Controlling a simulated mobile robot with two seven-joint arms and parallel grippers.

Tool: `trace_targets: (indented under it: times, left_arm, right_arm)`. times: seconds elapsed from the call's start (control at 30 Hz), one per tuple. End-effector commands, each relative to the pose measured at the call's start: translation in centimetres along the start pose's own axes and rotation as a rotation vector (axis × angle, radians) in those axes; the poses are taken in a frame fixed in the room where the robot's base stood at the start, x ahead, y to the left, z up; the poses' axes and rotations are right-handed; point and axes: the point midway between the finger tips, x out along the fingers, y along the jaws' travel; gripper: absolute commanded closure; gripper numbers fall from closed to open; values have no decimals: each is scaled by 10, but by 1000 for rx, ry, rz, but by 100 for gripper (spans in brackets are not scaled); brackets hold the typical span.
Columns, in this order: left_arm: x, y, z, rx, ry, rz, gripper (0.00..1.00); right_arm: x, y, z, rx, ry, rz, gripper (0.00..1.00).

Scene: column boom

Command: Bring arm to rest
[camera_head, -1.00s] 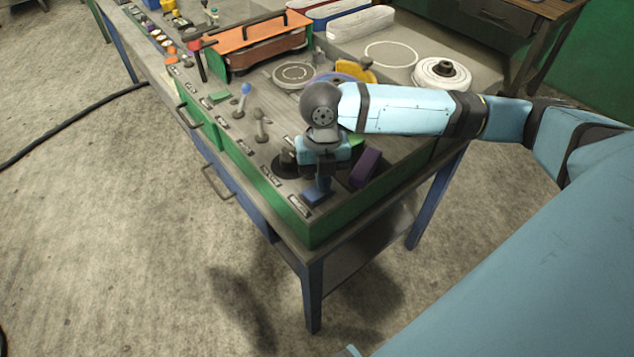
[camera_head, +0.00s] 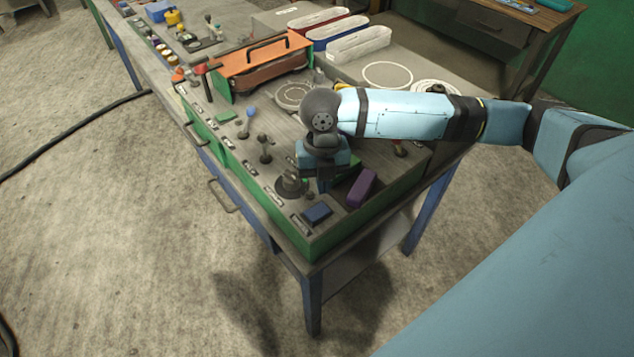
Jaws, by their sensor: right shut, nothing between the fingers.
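My right arm (camera_head: 405,114) comes in from the right, and its light blue and dark grey gripper (camera_head: 323,184) points down over the near end of the console on the bench. The fingers are shut and empty. Their tips are just behind a blue block (camera_head: 318,213) in the picture and left of a purple block (camera_head: 361,189); I cannot tell how high above the panel they are. A black round knob (camera_head: 291,188) is left of the fingers. The gripper and forearm hide part of the panel behind them. My left gripper is not in view.
A lever with a blue knob (camera_head: 250,112) and a dark lever (camera_head: 265,153) stand along the panel's left side. An orange box (camera_head: 262,65) with a handle is farther back. The floor (camera_head: 130,240) at left is mostly clear.

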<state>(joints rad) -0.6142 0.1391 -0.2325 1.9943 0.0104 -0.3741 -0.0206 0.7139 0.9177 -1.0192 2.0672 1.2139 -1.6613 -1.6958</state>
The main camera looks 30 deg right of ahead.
Motion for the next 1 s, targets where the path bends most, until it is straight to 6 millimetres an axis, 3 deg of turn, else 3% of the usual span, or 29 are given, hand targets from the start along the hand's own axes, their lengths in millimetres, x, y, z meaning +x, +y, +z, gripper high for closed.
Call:
trace_targets:
  times: [0.13,0.7,0.87,1.0]
  left_arm:
    - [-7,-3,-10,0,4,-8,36]
    - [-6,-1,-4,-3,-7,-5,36]
    - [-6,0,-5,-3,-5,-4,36]
    - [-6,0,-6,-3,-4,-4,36]
  right_arm:
    - [-10,0,-2,0,0,0,100]
    - [-6,3,-4,11,-2,7,100]
    - [12,27,-30,120,-13,74,100]
    - [30,55,-64,348,-14,194,100]
